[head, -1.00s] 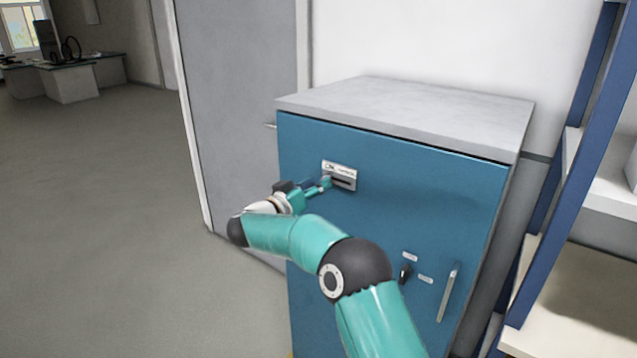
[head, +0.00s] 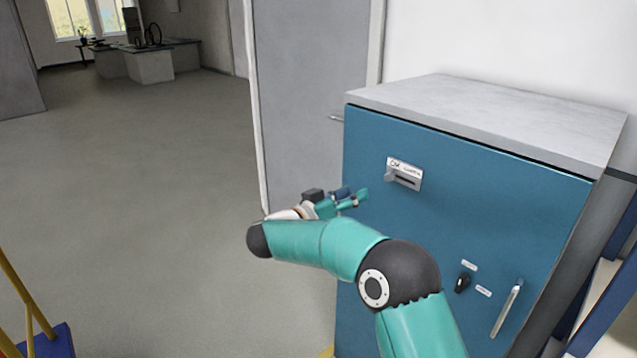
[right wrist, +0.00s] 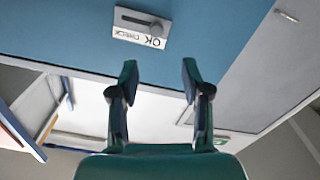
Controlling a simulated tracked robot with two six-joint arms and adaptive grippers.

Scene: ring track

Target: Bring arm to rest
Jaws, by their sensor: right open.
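My right arm reaches in from the bottom of the head view, in front of a blue cabinet (head: 440,200). My right gripper (head: 362,197) is open and empty, a little below and left of the labelled slot plate (head: 404,174) on the cabinet's front. In the right wrist view the two fingers (right wrist: 158,75) stand apart with nothing between them. The plate also shows there (right wrist: 141,27), beyond the fingertips and apart from them, with "OK" on its label. My left gripper is not in view.
The cabinet has a grey top (head: 490,110), a black knob (head: 462,283) and a metal handle (head: 506,309). A grey door (head: 310,100) stands behind it. A blue shelf frame (head: 610,290) is at the right. The floor (head: 150,190) to the left is open.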

